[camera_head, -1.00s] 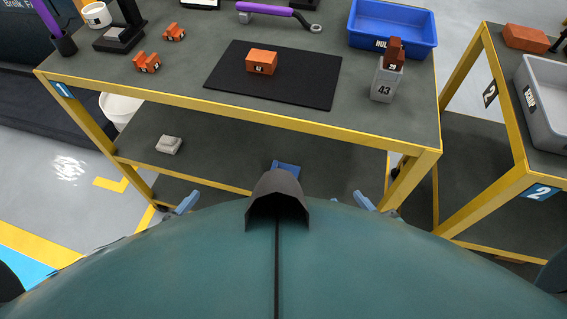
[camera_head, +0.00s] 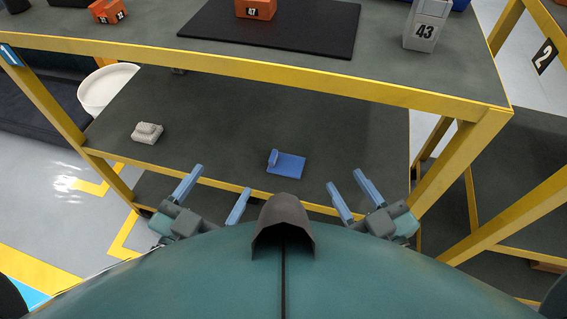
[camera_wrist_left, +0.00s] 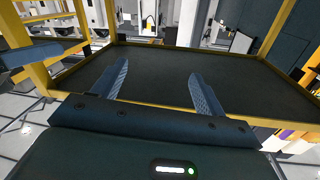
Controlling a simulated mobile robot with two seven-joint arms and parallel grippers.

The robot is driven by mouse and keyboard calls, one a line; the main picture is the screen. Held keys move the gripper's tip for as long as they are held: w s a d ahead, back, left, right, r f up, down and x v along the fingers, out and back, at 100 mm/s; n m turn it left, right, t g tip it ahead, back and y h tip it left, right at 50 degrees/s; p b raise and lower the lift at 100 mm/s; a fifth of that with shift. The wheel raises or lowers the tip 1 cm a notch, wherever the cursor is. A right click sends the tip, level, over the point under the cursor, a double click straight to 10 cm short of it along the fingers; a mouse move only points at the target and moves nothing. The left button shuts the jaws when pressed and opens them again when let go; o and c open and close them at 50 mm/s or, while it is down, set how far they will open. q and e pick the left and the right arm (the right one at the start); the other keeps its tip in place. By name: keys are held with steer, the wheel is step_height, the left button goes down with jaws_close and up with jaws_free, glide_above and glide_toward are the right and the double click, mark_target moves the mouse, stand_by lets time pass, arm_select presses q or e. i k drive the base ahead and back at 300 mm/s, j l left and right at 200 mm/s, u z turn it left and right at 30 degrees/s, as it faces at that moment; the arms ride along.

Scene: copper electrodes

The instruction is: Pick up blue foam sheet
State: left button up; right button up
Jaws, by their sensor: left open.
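The blue foam sheet (camera_head: 287,163) lies on the lower shelf (camera_head: 230,125) of the workbench in the head view, with a small raised blue part at its left end. My left gripper (camera_head: 219,192) is open and empty at the shelf's front edge, left of the sheet and apart from it. My right gripper (camera_head: 348,195) is in front of the shelf, to the right of the sheet; its two fingers are spread with nothing between them. The left wrist view shows the open left fingers (camera_wrist_left: 160,82) before a dark shelf. I cannot make out the sheet there.
A light grey block (camera_head: 147,133) lies at the shelf's left. The yellow front rail (camera_head: 270,71) of the tabletop runs above the shelf. On top are a black mat (camera_head: 285,38), an orange block (camera_head: 255,9) and a grey block marked 43 (camera_head: 426,28). Shelf space around the sheet is clear.

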mark_target(281, 164)
steer(key=z, duration=1.2)
steer(key=k+j+z, duration=0.15)
steer(key=k+z, duration=0.2)
steer(key=k, duration=0.4)
